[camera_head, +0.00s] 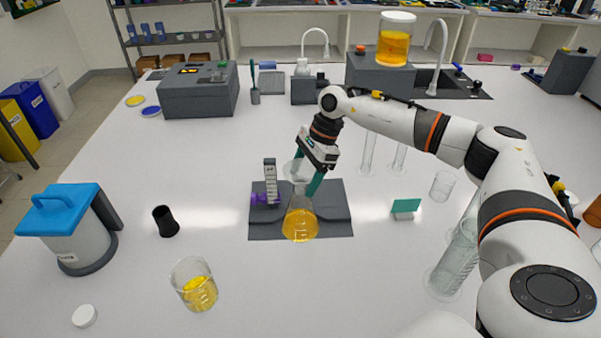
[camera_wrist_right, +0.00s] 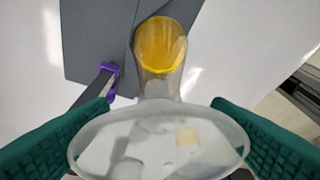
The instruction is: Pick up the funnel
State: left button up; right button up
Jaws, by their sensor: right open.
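The clear funnel (camera_head: 292,171) sits wide end up above the glass flask of yellow liquid (camera_head: 300,224), and its stem appears to go into the flask's neck. In the right wrist view the funnel's wide cone (camera_wrist_right: 160,145) fills the lower middle, with the flask (camera_wrist_right: 161,47) beyond it. My right gripper (camera_head: 304,172) is open, its green fingers on either side of the funnel. In the right wrist view both fingers stand beside the rim; I cannot tell whether either touches it. My left gripper is not in view.
The flask stands on a dark grey base (camera_head: 337,216) with a purple-clamped upright (camera_head: 270,182) close to its left. A beaker (camera_head: 195,285) and a black cup (camera_head: 166,221) stand to the left. A tall clear cylinder (camera_head: 455,259) stands near my right arm. The front middle table is clear.

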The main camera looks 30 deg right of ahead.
jog(key=shift+a+f, duration=0.2)
jog(key=shift+f, duration=0.3)
jog(key=c, duration=0.5)
jog(key=shift+r, duration=0.1)
jog(key=shift+c, duration=0.2)
jog(key=shift+r, duration=0.1)
